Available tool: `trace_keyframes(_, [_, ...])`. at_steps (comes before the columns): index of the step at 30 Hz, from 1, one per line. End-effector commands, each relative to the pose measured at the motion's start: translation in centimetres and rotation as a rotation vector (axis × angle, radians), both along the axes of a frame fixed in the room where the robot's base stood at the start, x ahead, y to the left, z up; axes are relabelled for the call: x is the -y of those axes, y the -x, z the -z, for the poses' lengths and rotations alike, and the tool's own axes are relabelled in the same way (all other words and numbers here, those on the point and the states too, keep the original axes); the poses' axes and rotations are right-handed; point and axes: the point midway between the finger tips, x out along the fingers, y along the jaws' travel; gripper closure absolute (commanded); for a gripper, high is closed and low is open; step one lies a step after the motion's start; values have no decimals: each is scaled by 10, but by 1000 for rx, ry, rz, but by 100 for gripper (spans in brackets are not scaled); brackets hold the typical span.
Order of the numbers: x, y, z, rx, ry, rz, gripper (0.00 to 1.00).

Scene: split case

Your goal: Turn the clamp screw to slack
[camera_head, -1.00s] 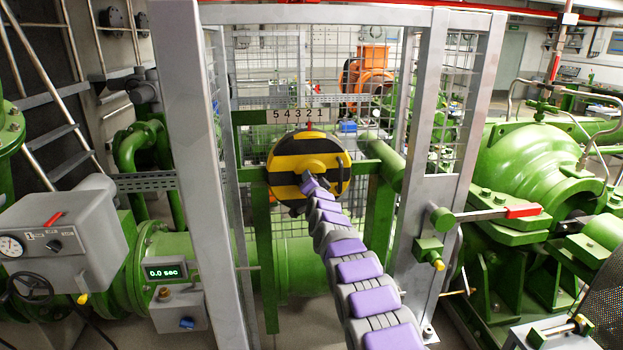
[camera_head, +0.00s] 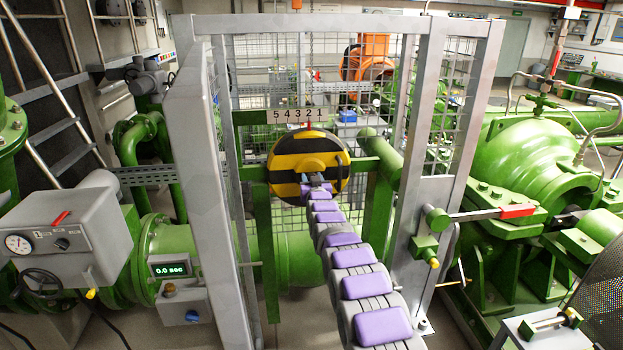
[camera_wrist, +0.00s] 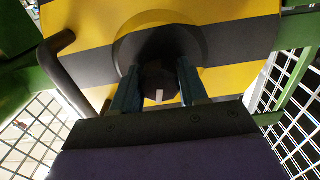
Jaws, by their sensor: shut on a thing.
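The yellow-and-black striped disc (camera_head: 298,158) sits inside the metal frame, and it fills the upper part of the wrist view (camera_wrist: 240,42). In the head view my gripper (camera_head: 316,180) is at the disc's lower middle and hides the screw.
Grey frame posts (camera_head: 207,170) stand left and right of my arm, with wire mesh (camera_head: 262,75) behind. A red-ended lever (camera_head: 515,211) is at right. The display (camera_head: 170,268) reads 0.0 sec.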

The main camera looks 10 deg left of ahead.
Motion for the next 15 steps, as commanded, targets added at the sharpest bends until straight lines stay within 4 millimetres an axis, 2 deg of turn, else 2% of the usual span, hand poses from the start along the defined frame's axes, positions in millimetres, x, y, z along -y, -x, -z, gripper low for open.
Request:
trace_keyframes(1, [-2,1,5,-4,17,-2,87])
trace_keyframes(15, [-2,1,4,10,62,-2,87])
